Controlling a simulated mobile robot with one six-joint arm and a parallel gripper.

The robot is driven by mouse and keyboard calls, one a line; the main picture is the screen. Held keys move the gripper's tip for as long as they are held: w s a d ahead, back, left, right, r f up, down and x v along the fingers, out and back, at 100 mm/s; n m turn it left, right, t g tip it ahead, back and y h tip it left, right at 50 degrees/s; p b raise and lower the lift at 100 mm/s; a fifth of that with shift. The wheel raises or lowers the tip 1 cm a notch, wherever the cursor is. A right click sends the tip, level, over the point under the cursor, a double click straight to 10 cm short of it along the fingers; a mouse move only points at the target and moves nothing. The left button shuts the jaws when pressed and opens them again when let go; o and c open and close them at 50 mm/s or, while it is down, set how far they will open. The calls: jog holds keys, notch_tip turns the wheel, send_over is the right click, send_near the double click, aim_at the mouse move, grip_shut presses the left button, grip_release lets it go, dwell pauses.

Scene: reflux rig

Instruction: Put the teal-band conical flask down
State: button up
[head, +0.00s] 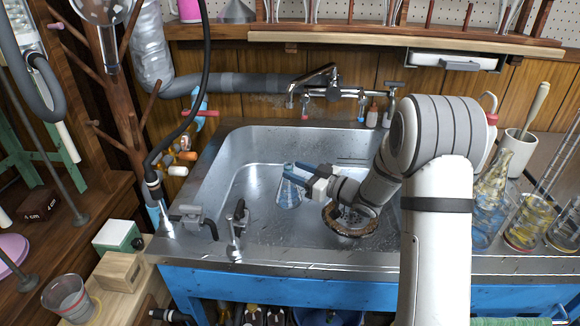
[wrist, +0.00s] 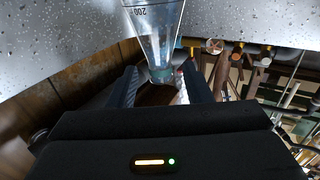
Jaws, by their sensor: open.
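The conical flask (head: 289,194) is clear glass and stands upright in the steel sink (head: 262,220), apparently on its floor. My gripper (head: 287,168) is at its neck, reaching in from the right. In the wrist view the flask (wrist: 155,35) shows a "200" mark on its wall and a teal band at its neck. The neck lies between the two open fingers of my gripper (wrist: 160,82), with a gap visible beside it. The flask's mouth is partly hidden in the head view by the fingers.
A round brown-rimmed object (head: 350,222) sits in the sink under my forearm. Taps (head: 318,88) stand behind the sink, and valves (head: 238,225) stand on its front left rim. Glassware (head: 490,205) crowds the right counter. The sink floor left of the flask is clear.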

jog(key=v, duration=0.4)
jog(key=shift+s+d+p, duration=0.1)
jog(key=shift+d+p, duration=0.05)
jog(key=shift+p, duration=0.25)
